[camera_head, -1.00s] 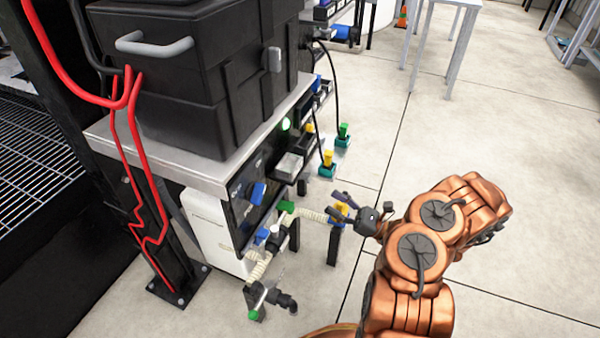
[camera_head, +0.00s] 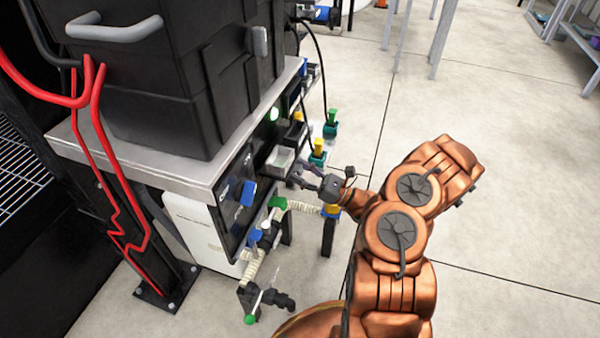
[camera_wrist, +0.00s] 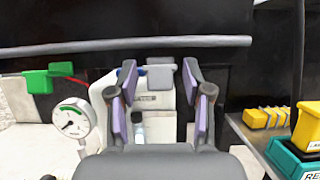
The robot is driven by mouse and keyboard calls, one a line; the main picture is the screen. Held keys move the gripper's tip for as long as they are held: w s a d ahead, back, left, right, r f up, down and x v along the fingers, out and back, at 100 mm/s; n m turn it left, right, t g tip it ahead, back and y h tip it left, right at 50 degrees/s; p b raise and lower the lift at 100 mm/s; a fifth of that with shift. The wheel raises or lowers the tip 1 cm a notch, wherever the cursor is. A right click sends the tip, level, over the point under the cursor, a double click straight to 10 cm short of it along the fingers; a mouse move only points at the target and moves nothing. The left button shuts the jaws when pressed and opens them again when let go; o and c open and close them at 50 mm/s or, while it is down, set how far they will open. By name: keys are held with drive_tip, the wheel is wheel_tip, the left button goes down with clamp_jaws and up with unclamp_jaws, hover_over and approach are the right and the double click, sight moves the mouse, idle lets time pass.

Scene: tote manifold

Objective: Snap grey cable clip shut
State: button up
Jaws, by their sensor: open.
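My gripper (camera_head: 298,174) is in front of the black panel, its fingers pointing left toward the bench front. In the wrist view its two purple-padded fingers (camera_wrist: 158,72) are apart, with nothing held between them. A small grey block, apparently the grey cable clip (camera_wrist: 160,78), shows between and beyond the fingertips, just below a long grey bar. The fingers do not visibly touch it, and I cannot tell whether it is open or shut. I cannot make the clip out clearly in the head view.
A round gauge (camera_wrist: 72,124) and a green fitting (camera_wrist: 37,82) are left of the fingers. Yellow and teal connectors (camera_wrist: 298,155) stand at right. A black tote (camera_head: 190,110) sits on the bench top. A ribbed hose (camera_head: 303,209) runs below my gripper.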

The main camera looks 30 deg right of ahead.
sight(300, 167)
clamp_jaws()
idle(0.5)
drive_tip(key=shift+r+p, duration=0.25)
drive_tip(key=shift+p, duration=0.35)
drive_tip(key=r+g+h+p, duration=0.1)
drive_tip(key=p, duration=0.2)
drive_tip(key=shift+s, duration=0.1)
drive_tip(key=r+g+h+p, duration=0.1)
drive_tip(key=p, duration=0.3)
drive_tip(key=g+h+p, duration=0.2)
drive_tip(key=p, duration=0.2)
drive_tip(key=shift+r+g+h, duration=0.3)
drive_tip(key=shift+r, duration=0.05)
drive_tip(key=g+h+p, duration=0.1)
drive_tip(key=p, duration=0.1)
drive_tip(key=g+h+p, duration=0.1)
drive_tip(key=p, duration=0.1)
drive_tip(key=shift+r+p, duration=0.3)
drive_tip(key=shift+p, duration=0.1)
drive_tip(key=shift+g+h+p, duration=0.3)
drive_tip(key=shift+p, duration=0.1)
drive_tip(key=shift+f, duration=0.1)
